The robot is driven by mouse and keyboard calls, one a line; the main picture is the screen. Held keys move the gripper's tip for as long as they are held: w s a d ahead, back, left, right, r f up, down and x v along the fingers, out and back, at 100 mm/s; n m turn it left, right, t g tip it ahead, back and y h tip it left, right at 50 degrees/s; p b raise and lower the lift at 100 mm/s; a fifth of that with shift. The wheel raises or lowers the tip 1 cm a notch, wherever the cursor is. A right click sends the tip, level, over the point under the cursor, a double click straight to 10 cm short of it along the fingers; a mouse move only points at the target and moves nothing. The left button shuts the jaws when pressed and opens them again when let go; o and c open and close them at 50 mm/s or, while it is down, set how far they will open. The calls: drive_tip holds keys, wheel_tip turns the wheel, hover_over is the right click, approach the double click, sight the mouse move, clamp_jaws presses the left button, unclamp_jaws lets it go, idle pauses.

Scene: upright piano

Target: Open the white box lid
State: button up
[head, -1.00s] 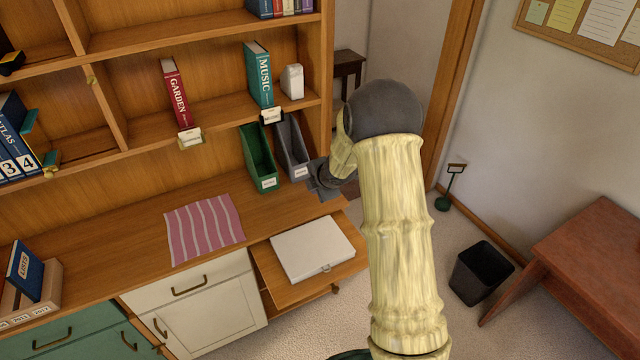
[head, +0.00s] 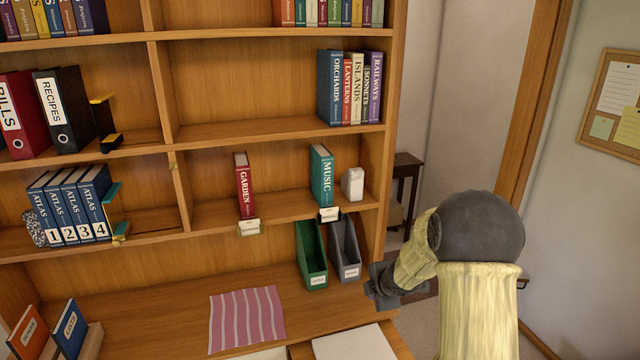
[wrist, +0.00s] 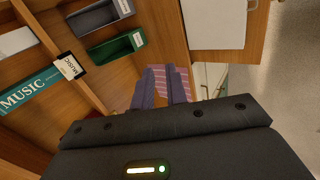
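The flat white box (head: 355,343) lies on a pull-out board below the desk top, cut off by the bottom edge of the head view. In the wrist view the white box (wrist: 213,25) is at the top, its lid looking closed. My gripper (head: 380,290) is beside the desk's right end, above and to the right of the box and apart from it. In the wrist view my gripper (wrist: 161,72) shows two dark fingers with a gap between them and nothing held.
A green file holder (head: 312,258) and a grey one (head: 345,250) stand left of my gripper. A striped pink cloth (head: 247,318) lies on the desk. The shelf above holds a MUSIC book (head: 321,175) and a small white block (head: 353,184). Open floor shows at right.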

drive_tip(key=s+a+r+m+g+b, duration=0.1)
drive_tip(key=s+m+g, duration=0.1)
drive_tip(key=s+m, duration=0.7)
drive_tip(key=s+a+r+m+g+h, duration=0.1)
drive_tip(key=s+r+m+g, duration=0.1)
drive_tip(key=s+m, duration=0.8)
drive_tip(key=s, duration=0.8)
drive_tip(key=shift+s+a+m+g+b, duration=0.3)
drive_tip(key=shift+s+a+g+b, duration=0.1)
